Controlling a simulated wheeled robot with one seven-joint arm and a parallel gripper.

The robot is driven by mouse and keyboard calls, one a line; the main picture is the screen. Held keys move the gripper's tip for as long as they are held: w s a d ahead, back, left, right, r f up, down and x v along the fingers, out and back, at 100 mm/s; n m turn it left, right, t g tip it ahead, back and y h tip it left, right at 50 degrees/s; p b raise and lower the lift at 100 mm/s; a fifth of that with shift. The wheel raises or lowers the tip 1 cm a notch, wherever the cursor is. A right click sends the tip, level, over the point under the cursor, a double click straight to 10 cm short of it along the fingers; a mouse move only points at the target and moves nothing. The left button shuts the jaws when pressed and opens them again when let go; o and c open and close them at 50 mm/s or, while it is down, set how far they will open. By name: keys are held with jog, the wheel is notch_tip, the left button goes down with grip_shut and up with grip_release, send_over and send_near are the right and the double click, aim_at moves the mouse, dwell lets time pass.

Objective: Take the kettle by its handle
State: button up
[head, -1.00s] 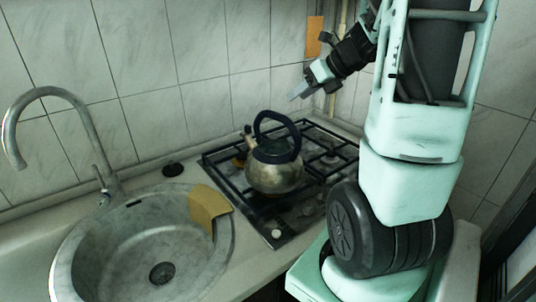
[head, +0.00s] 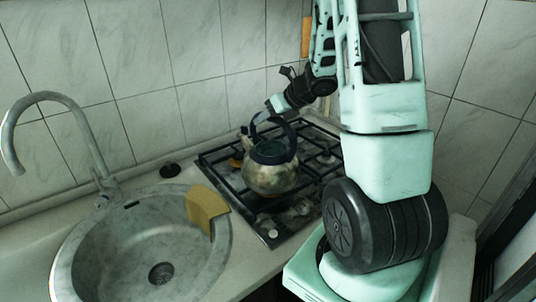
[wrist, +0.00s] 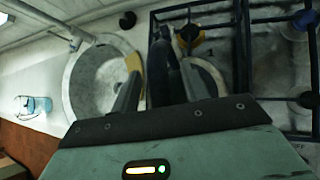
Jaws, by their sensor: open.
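The metal kettle (head: 266,180) stands upright on the stove, with its dark arched handle (head: 291,135) raised over the lid and its spout toward the left. My gripper (head: 271,106) is open and empty, right at the top of the handle in the head view. In the wrist view, the dark handle (wrist: 165,68) shows between the two fingers of my gripper (wrist: 158,88). Part of the kettle's body is hidden there behind the fingers. I cannot tell whether a finger touches the handle.
The gas stove (head: 305,208) has black grates around the kettle. A round sink (head: 95,262) with a tall tap (head: 85,130) lies to the left. A yellow-brown cloth or sponge (head: 206,207) hangs on the sink's rim. The tiled wall (head: 140,75) stands close behind.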

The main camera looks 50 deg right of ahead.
grip_shut()
jog(key=shift+r, duration=0.1)
dwell(1.3)
